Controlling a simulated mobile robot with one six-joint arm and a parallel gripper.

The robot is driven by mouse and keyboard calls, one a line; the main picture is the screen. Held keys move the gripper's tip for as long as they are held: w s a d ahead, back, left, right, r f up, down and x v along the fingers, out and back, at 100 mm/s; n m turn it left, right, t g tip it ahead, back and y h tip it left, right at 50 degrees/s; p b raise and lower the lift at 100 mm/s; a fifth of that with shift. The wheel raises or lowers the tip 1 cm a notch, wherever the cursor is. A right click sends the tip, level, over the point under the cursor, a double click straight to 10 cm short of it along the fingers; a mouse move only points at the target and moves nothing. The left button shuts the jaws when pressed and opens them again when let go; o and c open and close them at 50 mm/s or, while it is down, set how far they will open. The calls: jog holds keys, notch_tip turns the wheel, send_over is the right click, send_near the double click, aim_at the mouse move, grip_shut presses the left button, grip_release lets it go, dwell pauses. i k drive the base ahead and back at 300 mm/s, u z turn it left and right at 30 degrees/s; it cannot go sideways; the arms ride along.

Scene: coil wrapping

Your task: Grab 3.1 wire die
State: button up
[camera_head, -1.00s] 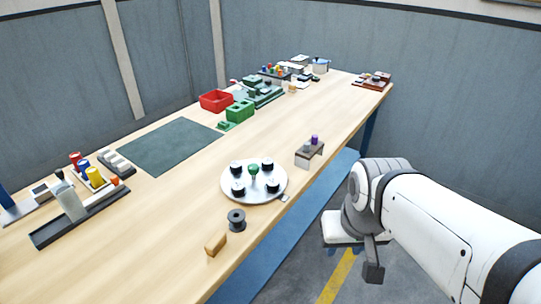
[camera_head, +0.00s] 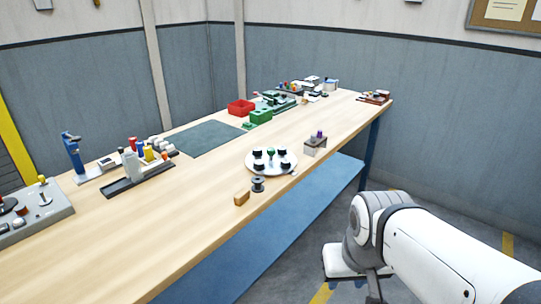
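No label is legible, so I cannot tell which one is 3.1. My gripper (camera_head: 358,284) hangs off the table's front side, low at the right, well apart from the plate. A dark finger shows at the bottom edge. Its opening is hidden, and I see nothing held in it.
A dark spool (camera_head: 258,184) and a tan block (camera_head: 242,198) stand beside the plate. A small stand with a purple knob (camera_head: 315,145) is to its right. A red bin (camera_head: 240,107), a green box (camera_head: 261,116) and a dark mat (camera_head: 204,138) lie farther back.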

aim_at(285, 163)
jog(key=u, duration=0.1)
jog(key=i, duration=1.5)
jog(key=u, duration=1.3)
jog(key=k, duration=1.15)
jog(key=z, duration=0.35)
jog(key=i, duration=0.6)
